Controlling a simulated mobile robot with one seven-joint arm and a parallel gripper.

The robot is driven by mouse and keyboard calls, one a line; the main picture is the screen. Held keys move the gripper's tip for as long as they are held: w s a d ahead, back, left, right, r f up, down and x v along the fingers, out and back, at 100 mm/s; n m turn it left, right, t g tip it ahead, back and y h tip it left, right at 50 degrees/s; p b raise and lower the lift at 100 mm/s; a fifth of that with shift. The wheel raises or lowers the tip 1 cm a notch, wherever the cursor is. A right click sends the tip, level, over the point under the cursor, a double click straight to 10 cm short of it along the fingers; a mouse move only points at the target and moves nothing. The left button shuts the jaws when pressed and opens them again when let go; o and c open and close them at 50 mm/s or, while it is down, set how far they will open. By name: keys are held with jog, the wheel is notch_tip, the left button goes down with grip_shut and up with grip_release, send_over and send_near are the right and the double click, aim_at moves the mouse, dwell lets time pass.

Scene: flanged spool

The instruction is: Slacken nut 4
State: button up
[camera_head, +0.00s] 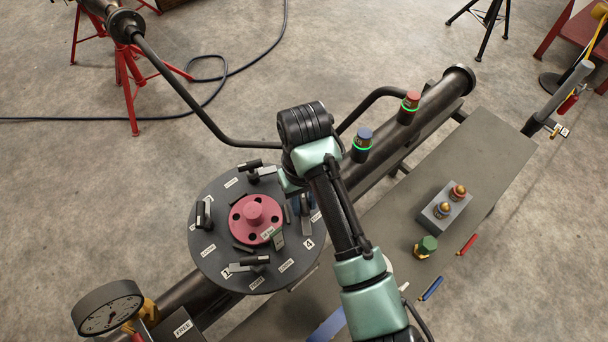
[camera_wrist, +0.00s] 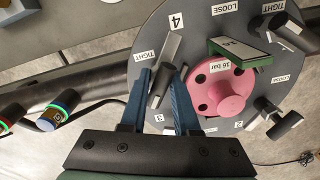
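A dark round flange (camera_head: 212,245) with a pink hub (camera_head: 256,212) carries several nuts with lever handles and white labels reading numbers, TIGHT and LOOSE. The label 4 (camera_wrist: 176,20) is at the flange's edge in the wrist view. The lever of the nut nearest it (camera_wrist: 172,50) has a grey bar and a dark body, and points toward the label. My gripper (camera_wrist: 163,82) has its blue fingers on either side of this lever, apart, and does not look clamped on it. In the head view my gripper (camera_head: 301,205) is over the flange's right side, and my arm hides much of this nut.
A green-edged plate (camera_wrist: 240,52) stands beside the hub, close to my gripper. Other levers (camera_head: 248,262) stick up around the flange. A pipe with a blue-topped (camera_head: 362,140) and a red-topped button (camera_head: 410,103) runs up right. A gauge (camera_head: 107,309) stands lower left.

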aim_at(304, 201)
jog(key=shift+s+a+r+m+p, duration=0.1)
jog(key=shift+r+m+p, duration=0.4)
jog(key=shift+m+p, duration=0.2)
notch_tip(304, 201, up, 6)
jog(key=p, duration=0.6)
jog(key=shift+r+p, duration=0.1)
jog(key=shift+p, duration=0.25)
